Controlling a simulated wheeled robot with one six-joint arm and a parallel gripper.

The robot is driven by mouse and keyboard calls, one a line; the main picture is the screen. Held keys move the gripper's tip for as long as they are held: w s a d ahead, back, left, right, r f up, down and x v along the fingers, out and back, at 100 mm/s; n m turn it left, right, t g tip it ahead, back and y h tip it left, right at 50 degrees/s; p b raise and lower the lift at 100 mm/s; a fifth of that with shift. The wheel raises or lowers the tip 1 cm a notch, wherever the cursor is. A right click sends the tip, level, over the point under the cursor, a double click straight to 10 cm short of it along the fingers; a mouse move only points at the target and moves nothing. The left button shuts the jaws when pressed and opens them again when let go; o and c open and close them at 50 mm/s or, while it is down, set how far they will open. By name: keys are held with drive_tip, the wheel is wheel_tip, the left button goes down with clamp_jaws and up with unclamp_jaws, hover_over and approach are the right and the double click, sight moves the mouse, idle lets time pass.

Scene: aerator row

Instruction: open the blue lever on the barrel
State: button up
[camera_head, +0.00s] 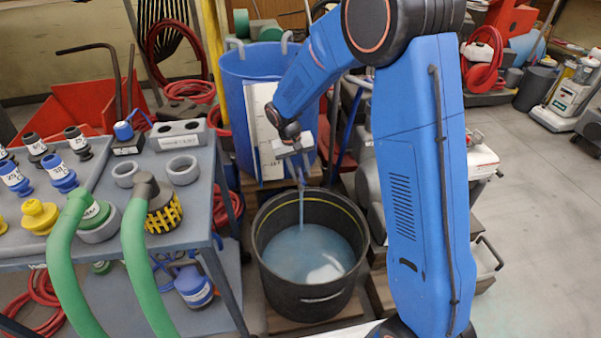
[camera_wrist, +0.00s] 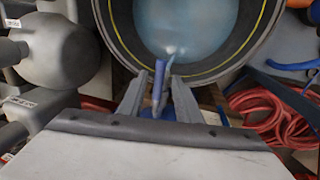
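The blue barrel (camera_head: 232,75) stands upright behind a black tub (camera_head: 308,304). My gripper (camera_head: 301,168) points down in front of the barrel, above the tub's back rim. In the wrist view, the blue lever (camera_wrist: 159,80) lies between the two fingers of my gripper (camera_wrist: 158,92). The fingers are apart, with a gap visible on each side of the lever. In the head view the lever and tap are hidden behind my gripper. A thin stream of liquid (camera_head: 301,210) falls into the tub, which holds cloudy blue water (camera_head: 300,255).
A grey cart (camera_head: 140,165) on the left carries fittings, rings and green hoses (camera_head: 70,250). Grey machinery (camera_wrist: 60,50) is close on the left in the wrist view, with red hose (camera_wrist: 275,115) at right. Open floor (camera_head: 540,220) lies to the right.

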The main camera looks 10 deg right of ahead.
drive_tip(key=shift+r, duration=0.1)
drive_tip(key=a+r, duration=0.3)
drive_tip(key=r, duration=1.4)
drive_tip(key=shift+a, duration=0.2)
drive_tip(key=s+d+r+t+y, duration=0.1)
drive_tip(key=s+d+r, duration=0.4)
drive_tip(key=s, duration=0.4)
drive_tip(key=s+d+r+t+y, duration=0.1)
drive_tip(key=s+d+r, duration=0.2)
drive_tip(key=s+d, duration=0.5)
drive_tip(key=s+d+f+t, duration=0.1)
drive_tip(key=s+d, duration=0.1)
drive_tip(key=s, duration=0.8)
drive_tip(key=s+d+f+t, duration=0.1)
drive_tip(key=s+d+f, duration=0.1)
drive_tip(key=s, duration=0.8)
drive_tip(key=shift+f+t, duration=0.2)
drive_tip(key=shift+t, duration=0.2)
